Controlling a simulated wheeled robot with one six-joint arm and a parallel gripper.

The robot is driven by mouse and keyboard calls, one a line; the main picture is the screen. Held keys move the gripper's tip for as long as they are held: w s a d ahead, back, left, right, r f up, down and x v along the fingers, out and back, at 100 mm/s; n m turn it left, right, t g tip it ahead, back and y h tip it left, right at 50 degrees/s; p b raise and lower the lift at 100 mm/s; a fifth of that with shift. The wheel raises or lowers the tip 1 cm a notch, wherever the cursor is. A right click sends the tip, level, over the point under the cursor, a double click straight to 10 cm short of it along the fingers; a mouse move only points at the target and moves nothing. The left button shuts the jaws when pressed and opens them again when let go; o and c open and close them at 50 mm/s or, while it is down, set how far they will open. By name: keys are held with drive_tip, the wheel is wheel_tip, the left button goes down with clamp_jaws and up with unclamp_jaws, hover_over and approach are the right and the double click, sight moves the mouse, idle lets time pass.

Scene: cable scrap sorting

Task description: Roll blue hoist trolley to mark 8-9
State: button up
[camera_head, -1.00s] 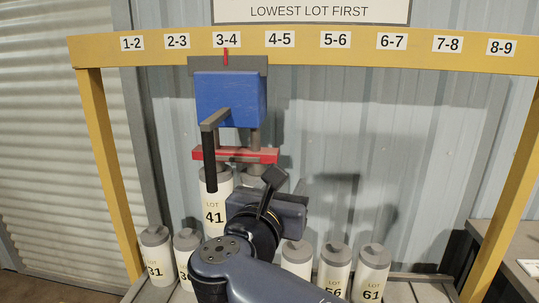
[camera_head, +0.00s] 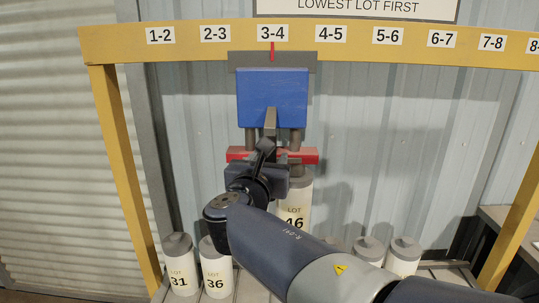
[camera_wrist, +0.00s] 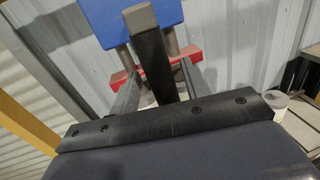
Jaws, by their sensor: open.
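The blue hoist trolley (camera_head: 272,97) hangs from the yellow beam (camera_head: 190,45), its red pointer at the 3-4 label. The mark 8-9 label (camera_head: 534,46) is cut off at the right edge. A handle with a grey top (camera_head: 270,122) hangs from the trolley's front; its black grip shows in the wrist view (camera_wrist: 150,60). My gripper (camera_head: 264,158) is at the handle in front of the red bar (camera_head: 308,155). In the wrist view my open gripper (camera_wrist: 160,86) has a finger on each side of the grip; whether they touch it I cannot tell.
White cylinders LOT 31 (camera_head: 180,272) and LOT 36 (camera_head: 215,275) stand at the lower left. More cylinders (camera_head: 404,257) stand lower right, partly behind my arm. A yellow post (camera_head: 512,225) is at the right.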

drive_tip(key=shift+w+d, duration=0.15)
drive_tip(key=shift+w, duration=0.4)
clamp_jaws()
